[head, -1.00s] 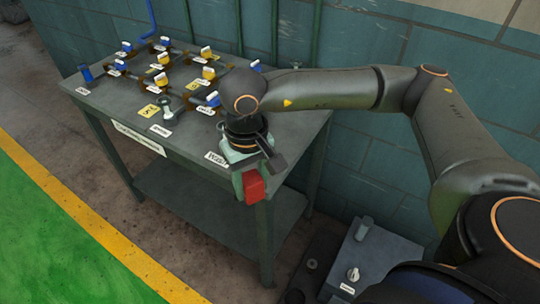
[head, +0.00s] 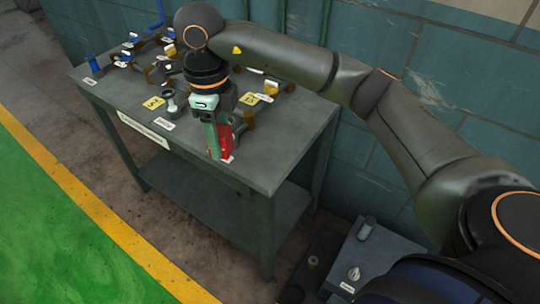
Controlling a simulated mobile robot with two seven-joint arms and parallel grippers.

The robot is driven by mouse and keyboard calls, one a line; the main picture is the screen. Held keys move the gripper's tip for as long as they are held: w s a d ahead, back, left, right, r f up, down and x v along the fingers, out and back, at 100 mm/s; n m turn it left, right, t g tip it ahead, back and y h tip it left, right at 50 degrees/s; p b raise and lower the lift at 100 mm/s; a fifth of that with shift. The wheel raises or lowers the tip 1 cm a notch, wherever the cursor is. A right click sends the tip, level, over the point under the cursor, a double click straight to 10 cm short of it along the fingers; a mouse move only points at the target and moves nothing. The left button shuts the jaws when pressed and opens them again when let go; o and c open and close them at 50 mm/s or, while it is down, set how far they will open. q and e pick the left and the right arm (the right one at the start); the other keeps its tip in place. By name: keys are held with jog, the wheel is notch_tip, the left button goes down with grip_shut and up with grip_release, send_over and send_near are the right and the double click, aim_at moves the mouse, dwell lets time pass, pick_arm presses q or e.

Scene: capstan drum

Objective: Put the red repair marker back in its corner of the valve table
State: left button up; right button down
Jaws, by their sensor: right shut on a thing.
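The red repair marker (head: 227,141) is held in my right gripper (head: 218,150) over the front right part of the valve table (head: 280,160). A green finger covers its left side. The marker's lower end is close to the tabletop beside a white label; I cannot tell whether it touches. The right gripper is shut on it and points down. My left gripper does not show in the head view.
Pipes with blue and yellow valves (head: 120,58) fill the back left of the table. A grey post (head: 171,104) and yellow cards (head: 153,102) stand near the gripper. The table's right end is bare. A grey box (head: 365,255) stands at the lower right.

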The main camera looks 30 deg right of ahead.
jog(key=m, duration=0.4)
jog(key=shift+w+a+r, duration=0.25)
jog(key=shift+w+r, duration=0.05)
jog(key=shift+r, duration=0.1)
jog(key=shift+d, duration=0.15)
jog(key=shift+m, duration=0.3)
jog(key=d+f, duration=0.2)
jog(key=d, duration=0.2)
jog(key=w+d+f, duration=0.1)
jog(key=d+f, duration=0.2)
jog(key=d, duration=0.1)
jog(key=w+d+f, duration=0.1)
jog(key=d+f, duration=0.2)
jog(key=d, duration=0.1)
jog(key=shift+d+f, duration=0.6)
jog(key=shift+f, duration=0.2)
jog(key=shift+w+d+f+p, duration=0.15)
jog(key=shift+f+p, duration=0.3)
jog(key=shift+f, duration=1.2)
